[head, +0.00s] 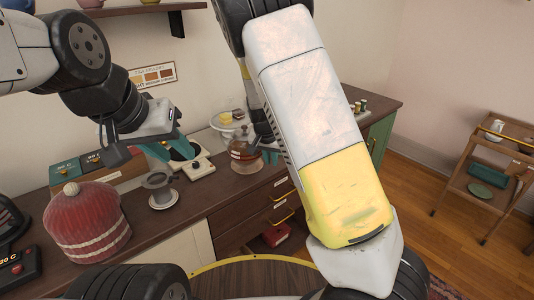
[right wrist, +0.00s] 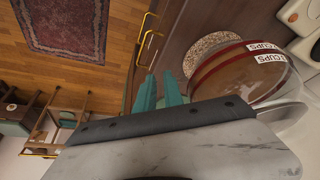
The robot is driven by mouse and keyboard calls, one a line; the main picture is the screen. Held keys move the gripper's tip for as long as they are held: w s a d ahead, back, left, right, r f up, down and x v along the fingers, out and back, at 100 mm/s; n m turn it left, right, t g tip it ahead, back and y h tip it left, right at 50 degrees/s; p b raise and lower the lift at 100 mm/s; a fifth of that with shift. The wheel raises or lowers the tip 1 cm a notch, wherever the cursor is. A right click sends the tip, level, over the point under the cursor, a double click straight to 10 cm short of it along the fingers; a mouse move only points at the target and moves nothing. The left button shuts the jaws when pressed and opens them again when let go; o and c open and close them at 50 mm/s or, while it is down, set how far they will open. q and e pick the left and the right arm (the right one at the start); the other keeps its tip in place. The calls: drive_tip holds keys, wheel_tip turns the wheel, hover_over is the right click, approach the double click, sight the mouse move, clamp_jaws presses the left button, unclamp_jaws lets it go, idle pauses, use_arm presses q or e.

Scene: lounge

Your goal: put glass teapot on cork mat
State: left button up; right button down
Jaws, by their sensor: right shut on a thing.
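The glass teapot (head: 245,160), with reddish-brown tea inside, is at the counter's front edge in the head view. In the right wrist view the teapot (right wrist: 245,75) shows large, with white "CUPS" labels. The cork mat (right wrist: 208,46), round and speckled, shows partly behind the teapot there; I cannot tell whether they touch. My left gripper (head: 163,148) is open and empty over the counter.
A dripper (head: 158,182) on a saucer and a white tray (head: 199,168) stand left of the teapot. A red knitted cosy (head: 88,222) is at front left. A plate with yellow food (head: 228,118) stands behind. A wooden trolley (head: 486,170) is far right. My right arm hides part of the counter.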

drive_tip(key=shift+w+f, duration=0.1)
drive_tip(key=shift+w, duration=1.45)
drive_tip(key=shift+w+d+f, duration=0.1)
drive_tip(key=shift+w+f, duration=0.05)
drive_tip(key=shift+f, duration=1.65)
drive_tip(key=shift+f, duration=0.15)
drive_tip(key=c, duration=1.5)
unclamp_jaws()
drive_tip(key=shift+o, duration=0.2)
